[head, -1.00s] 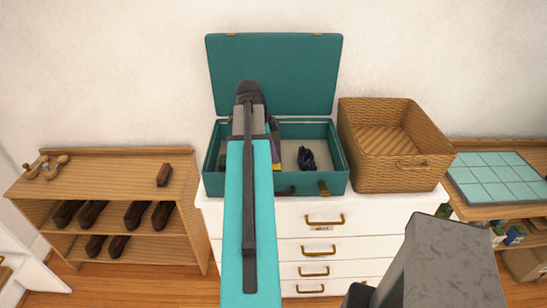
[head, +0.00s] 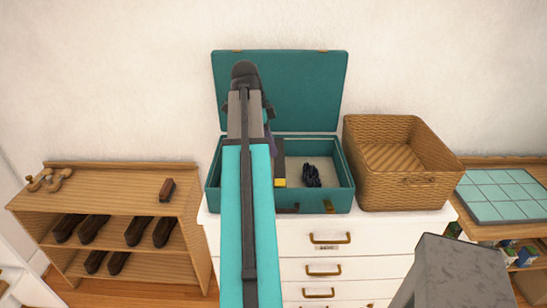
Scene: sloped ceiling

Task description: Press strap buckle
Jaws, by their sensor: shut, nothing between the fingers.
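An open teal suitcase (head: 343,190) stands on a white chest of drawers, its lid (head: 310,90) raised against the wall. A small dark bundle (head: 311,176), perhaps a strap or cable, lies in its right part; I cannot make out a buckle on it. A brass-coloured catch (head: 328,205) shows on the case's front. My arm reaches over the left part of the case and hides much of its inside. My gripper's fingers are hidden behind the arm. A small item with a yellow end (head: 280,183) shows just right of the arm.
A wicker basket (head: 405,190) stands close to the case's right side on the white chest of drawers (head: 380,240). A wooden shoe shelf (head: 120,185) stands left, with a brush (head: 167,190) on top. A tiled board (head: 500,193) lies far right.

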